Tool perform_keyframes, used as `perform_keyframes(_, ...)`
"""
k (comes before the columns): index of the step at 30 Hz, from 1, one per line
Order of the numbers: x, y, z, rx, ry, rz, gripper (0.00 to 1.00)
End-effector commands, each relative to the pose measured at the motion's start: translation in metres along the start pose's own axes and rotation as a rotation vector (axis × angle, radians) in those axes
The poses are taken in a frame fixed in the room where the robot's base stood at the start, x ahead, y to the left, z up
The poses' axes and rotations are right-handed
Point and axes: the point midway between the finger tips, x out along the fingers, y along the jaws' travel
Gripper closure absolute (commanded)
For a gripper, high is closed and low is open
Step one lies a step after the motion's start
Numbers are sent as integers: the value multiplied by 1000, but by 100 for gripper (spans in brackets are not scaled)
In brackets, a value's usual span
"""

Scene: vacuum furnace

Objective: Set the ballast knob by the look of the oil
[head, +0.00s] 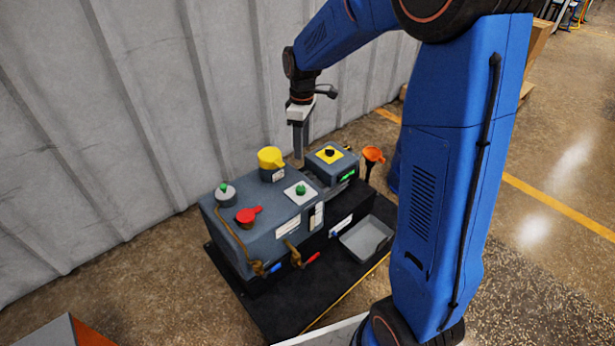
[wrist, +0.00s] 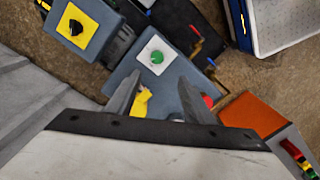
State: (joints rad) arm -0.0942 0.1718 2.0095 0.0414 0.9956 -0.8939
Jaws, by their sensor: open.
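A grey-blue pump housing (head: 265,235) stands on a dark mat. On its top are a yellow cap with a pointer (head: 271,158), a red knob with a pointer (head: 248,215), a green knob on a white plate (head: 300,190) and a grey fitting with a green top (head: 226,194). I cannot tell which is the ballast knob. A small pale window (head: 316,215) is on the housing's front; any oil look is too small to read. My gripper (head: 299,160) is open and empty, pointing down behind the housing. In the wrist view, its fingers (wrist: 158,88) frame the yellow cap (wrist: 142,100) below.
A motor box with a black knob on a yellow plate (head: 330,154) adjoins the housing. An orange funnel (head: 374,155) stands behind right. A grey tray (head: 366,240) lies at the right of the mat (head: 290,315). A corrugated wall (head: 120,110) runs close behind.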

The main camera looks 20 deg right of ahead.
Motion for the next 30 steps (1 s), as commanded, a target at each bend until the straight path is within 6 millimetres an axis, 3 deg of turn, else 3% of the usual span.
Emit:
perform_keyframes(10,26,3,-4,-17,-6,-9,53)
perform_keyframes(30,143,2,-3,-17,-7,-8,53)
